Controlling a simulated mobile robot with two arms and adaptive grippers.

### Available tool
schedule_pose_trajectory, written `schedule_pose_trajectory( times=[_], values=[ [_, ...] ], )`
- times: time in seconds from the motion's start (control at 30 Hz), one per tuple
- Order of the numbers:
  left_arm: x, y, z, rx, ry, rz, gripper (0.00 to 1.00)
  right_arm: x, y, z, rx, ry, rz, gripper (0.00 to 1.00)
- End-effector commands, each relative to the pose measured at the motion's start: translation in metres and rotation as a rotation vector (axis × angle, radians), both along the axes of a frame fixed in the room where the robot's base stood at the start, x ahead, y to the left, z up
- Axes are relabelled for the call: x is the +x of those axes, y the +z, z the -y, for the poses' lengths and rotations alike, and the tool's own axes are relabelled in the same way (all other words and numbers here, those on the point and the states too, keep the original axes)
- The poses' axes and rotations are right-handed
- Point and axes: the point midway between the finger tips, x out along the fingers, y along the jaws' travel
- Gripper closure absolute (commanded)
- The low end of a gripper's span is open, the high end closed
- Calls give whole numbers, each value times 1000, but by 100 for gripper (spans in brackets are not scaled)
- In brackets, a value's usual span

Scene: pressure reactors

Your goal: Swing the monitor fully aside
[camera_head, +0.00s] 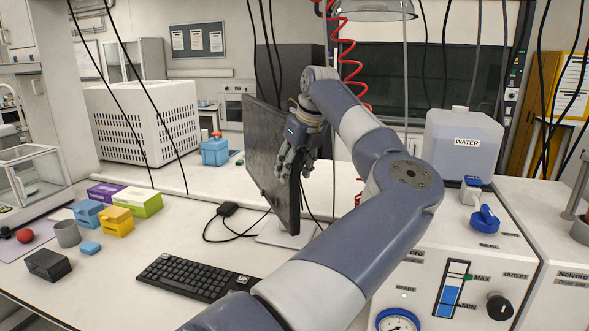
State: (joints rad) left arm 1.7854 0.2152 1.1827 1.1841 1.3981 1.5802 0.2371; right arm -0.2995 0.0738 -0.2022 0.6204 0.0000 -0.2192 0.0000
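The monitor (263,150) is a dark, thin panel on a pale stand (284,236) on the white bench. It is turned at a steep angle, so its face looks narrow. My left arm reaches up from the bottom of the view. My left gripper (294,168) is at the monitor's right edge, with its fingers pointing down and overlapping that edge in the picture. I cannot tell whether they touch or grip it. The arm hides part of the bench right of the stand. My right gripper does not show.
A black keyboard (196,277) lies in front of the monitor, with a power adapter and cables (228,209) to its left. Small coloured boxes (117,221) stand further left. A reactor unit with a water tank (461,143) is on the right. A red coiled hose (351,66) hangs behind.

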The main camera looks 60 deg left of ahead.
Motion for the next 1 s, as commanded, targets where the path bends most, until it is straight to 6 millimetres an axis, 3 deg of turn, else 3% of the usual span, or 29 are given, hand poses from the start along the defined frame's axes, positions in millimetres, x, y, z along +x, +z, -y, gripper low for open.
schedule_pose_trajectory(
  times=[0.17, 0.7, 1.0],
  values=[
    [0, 9, 3, 2, 1, -1, 55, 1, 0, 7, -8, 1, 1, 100],
    [7, 101, 41, 1, -1, -1, 55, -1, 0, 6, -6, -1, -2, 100],
    [7, 111, 46, 1, 3, -1, 55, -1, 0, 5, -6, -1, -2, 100]
  ],
)
